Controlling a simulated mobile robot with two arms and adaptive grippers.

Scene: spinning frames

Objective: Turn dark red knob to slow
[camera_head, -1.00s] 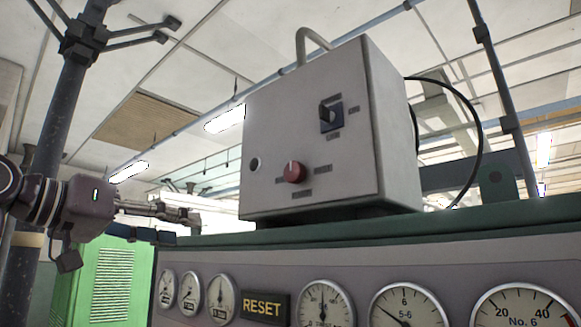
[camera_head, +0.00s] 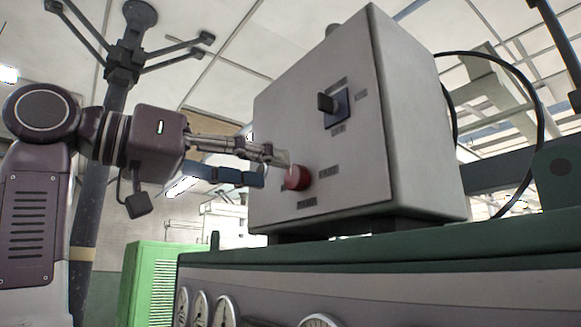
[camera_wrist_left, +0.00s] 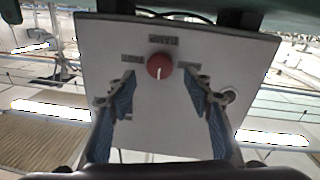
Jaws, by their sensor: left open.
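The dark red knob (camera_head: 297,178) is on the lower front of a grey box (camera_head: 310,110). In the left wrist view the knob (camera_wrist_left: 159,66) shows a white pointer line, pointing down in that picture. My left gripper (camera_head: 264,164) is open, its fingers reaching towards the knob from the left. In the left wrist view the knob appears between the open fingertips (camera_wrist_left: 158,80), and neither finger visibly grips it. My right gripper is not in view.
A black switch (camera_head: 333,105) sits above the knob on the same face. The box stands on a green-topped console (camera_head: 400,245) with round gauges (camera_head: 200,308). A black cable (camera_head: 540,120) loops at the right. A green cabinet (camera_head: 165,275) stands lower left.

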